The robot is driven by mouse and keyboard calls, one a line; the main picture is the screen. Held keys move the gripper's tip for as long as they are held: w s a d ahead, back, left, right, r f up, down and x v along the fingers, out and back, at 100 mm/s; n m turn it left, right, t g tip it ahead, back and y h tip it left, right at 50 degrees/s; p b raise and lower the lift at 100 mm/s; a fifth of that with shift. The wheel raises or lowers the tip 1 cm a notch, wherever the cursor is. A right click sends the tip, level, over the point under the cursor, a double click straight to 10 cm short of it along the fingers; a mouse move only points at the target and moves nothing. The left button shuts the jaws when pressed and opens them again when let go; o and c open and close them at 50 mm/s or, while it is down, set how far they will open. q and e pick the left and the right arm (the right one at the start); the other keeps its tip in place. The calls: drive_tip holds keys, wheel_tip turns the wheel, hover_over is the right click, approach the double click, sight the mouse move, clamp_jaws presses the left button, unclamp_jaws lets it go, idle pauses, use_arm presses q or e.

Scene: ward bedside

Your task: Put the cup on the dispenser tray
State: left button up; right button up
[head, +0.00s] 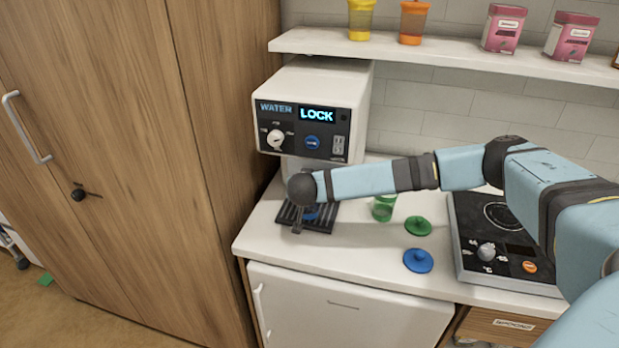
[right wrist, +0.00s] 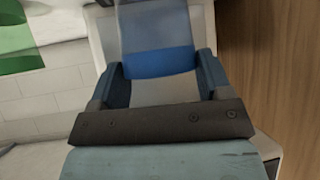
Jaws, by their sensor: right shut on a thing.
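The cup (right wrist: 158,62), clear with a blue band, is between the two fingers of my right gripper (right wrist: 160,82) in the right wrist view. In the head view only a small blue part of the cup (head: 311,213) shows below my right wrist, which hides the rest. My right gripper is shut on it. The cup is over the dark slatted dispenser tray (head: 322,226) under the water dispenser (head: 313,95). I cannot tell whether its base touches the tray. My left gripper is not in view.
A green cup (head: 384,208) stands right of the tray, with a green lid (head: 418,226) and a blue lid (head: 418,261) on the counter. A hot plate (head: 495,235) is at the right. A shelf (head: 430,54) with cups and boxes hangs above. A wooden cabinet (head: 110,170) stands left.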

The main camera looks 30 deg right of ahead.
drive_tip(key=w+d, duration=0.1)
drive_tip(key=w+d+p, duration=0.1)
drive_tip(key=w, duration=0.1)
drive_tip(key=shift+w+d, duration=0.15)
drive_tip(key=shift+d, duration=0.15)
drive_tip(key=shift+f, duration=0.35)
drive_tip(key=shift+f, duration=0.15)
drive_tip(key=o, duration=1.3)
drive_tip(key=shift+c, duration=0.2)
